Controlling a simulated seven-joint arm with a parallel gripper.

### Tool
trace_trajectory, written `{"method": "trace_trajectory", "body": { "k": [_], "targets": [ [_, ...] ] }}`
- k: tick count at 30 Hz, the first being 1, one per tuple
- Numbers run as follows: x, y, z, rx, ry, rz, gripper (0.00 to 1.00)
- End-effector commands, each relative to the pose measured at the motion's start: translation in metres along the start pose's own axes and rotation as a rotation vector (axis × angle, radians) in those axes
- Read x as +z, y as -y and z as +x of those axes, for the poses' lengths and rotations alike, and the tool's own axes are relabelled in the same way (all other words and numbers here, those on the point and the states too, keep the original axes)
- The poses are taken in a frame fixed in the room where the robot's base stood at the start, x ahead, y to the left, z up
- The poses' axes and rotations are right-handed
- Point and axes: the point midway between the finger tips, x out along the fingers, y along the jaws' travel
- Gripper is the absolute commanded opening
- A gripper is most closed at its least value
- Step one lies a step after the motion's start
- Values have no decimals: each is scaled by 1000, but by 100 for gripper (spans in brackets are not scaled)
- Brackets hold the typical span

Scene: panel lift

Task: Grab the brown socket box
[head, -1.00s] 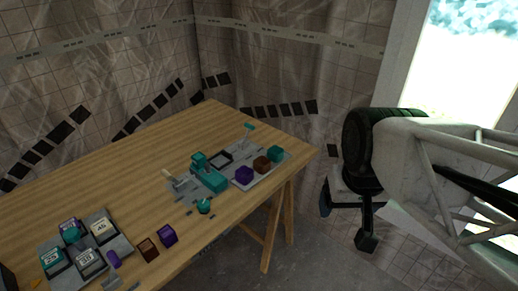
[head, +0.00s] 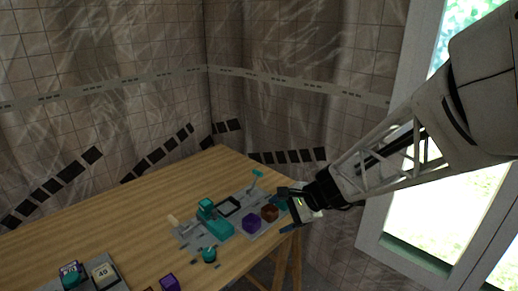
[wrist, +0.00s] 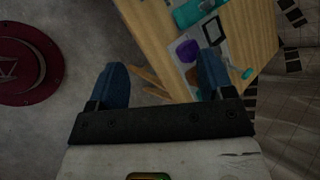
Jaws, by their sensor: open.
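A brown box (head: 269,212) sits on the grey plate at the right end of the table, beside a purple box (head: 251,222). The purple box (wrist: 187,50) shows by the right finger; the brown box is dim and partly hidden there. A second brown piece (head: 148,289) is cut off at the bottom edge of the head view.
A teal device (head: 214,222) and a dark square frame (head: 229,205) stand left of the boxes. Numbered blocks (head: 104,273) lie at the table's near left. A red round object (wrist: 22,66) is on the floor. The table's back (head: 150,200) is clear.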

Motion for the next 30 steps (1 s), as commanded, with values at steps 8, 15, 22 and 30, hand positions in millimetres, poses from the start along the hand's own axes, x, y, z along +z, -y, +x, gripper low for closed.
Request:
{"method": "trace_trajectory", "body": {
  "k": [8,15,22,30],
  "targets": [
    [-63,37,53,-187,71,360,74],
    [-129,55,96,-352,111,676,74],
    [-194,57,133,-498,129,952,74],
    [-232,52,152,-587,133,1109,74]
  ]
}}
